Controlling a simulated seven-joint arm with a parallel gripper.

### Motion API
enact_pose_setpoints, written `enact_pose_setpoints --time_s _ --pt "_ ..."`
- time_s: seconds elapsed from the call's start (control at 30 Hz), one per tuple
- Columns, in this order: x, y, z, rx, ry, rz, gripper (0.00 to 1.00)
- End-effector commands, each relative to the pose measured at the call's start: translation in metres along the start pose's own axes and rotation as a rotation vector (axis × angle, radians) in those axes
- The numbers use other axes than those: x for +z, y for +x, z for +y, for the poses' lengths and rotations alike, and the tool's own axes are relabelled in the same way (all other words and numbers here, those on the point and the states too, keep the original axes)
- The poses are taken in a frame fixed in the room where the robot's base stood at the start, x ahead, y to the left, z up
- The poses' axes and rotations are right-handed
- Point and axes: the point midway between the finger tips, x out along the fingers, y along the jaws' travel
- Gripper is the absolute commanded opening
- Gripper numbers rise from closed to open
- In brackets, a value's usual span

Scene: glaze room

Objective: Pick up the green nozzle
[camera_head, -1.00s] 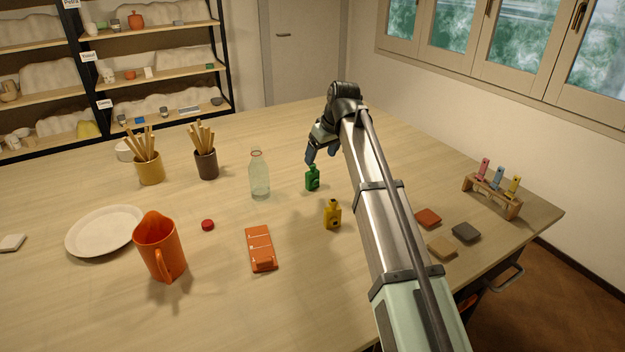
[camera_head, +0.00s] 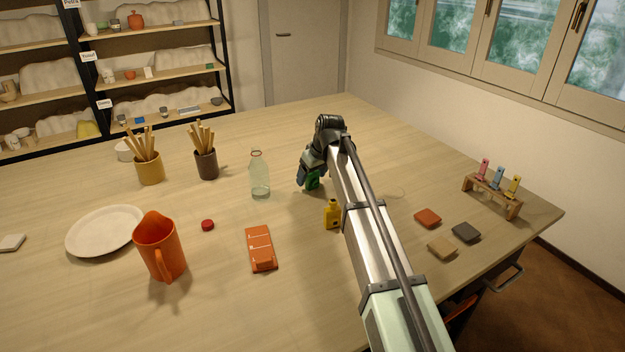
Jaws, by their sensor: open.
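The green nozzle (camera_head: 313,183), shaped like a small bottle with a narrow neck, stands on the table near the middle. My gripper (camera_head: 306,183) is down at it, jaws open, with a finger on its left side. The gripper hides the nozzle's top and part of its body. I cannot tell whether the fingers touch it.
A similar yellow bottle (camera_head: 332,214) stands close in front, beside my arm. A clear glass bottle (camera_head: 259,174) stands to the left. A wooden rack (camera_head: 490,196) is at right.

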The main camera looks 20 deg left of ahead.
Motion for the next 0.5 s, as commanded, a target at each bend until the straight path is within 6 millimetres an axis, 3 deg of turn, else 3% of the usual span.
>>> enact_pose_setpoints --time_s 0.1,0.33,0.5 --pt "0.0 0.0108 -0.0001 0.001 0.001 0.002 0.77" --pt "0.0002 0.0122 -0.0003 0.001 0.0 0.003 0.77" --pt "0.0002 0.012 -0.0003 0.001 0.0 0.003 0.6"
